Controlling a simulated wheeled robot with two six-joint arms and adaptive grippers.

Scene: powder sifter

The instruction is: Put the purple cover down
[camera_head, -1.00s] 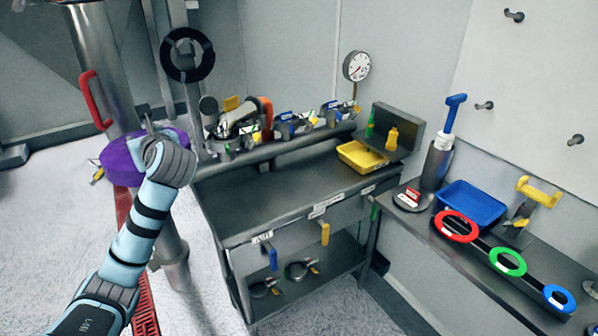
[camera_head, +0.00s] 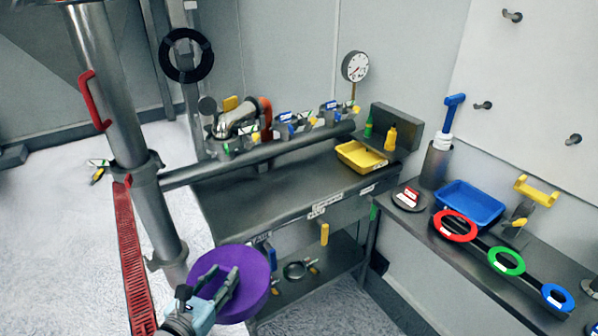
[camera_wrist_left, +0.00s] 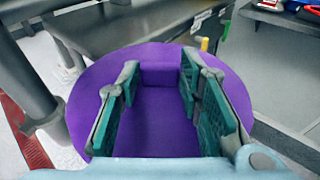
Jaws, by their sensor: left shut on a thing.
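The purple cover (camera_head: 232,279) is a thick round disc with a raised grip in its middle. It is held in front of the bench's lower front, at the bottom of the head view. My left gripper (camera_head: 222,287) is shut on the cover's raised grip. In the left wrist view the purple cover (camera_wrist_left: 160,125) fills the middle, with the left gripper's teal-padded fingers (camera_wrist_left: 160,95) on either side of its grip. The cover looks tilted in the head view. I cannot tell how far it is above the floor. My right gripper is not in view.
A vertical steel pipe (camera_head: 118,100) with a red handle stands on the left. The dark workbench (camera_head: 270,185) holds a yellow tray (camera_head: 361,156) and several clamps. A right-hand shelf (camera_head: 445,235) holds a blue tray (camera_head: 470,203) and coloured rings. White floor lies left.

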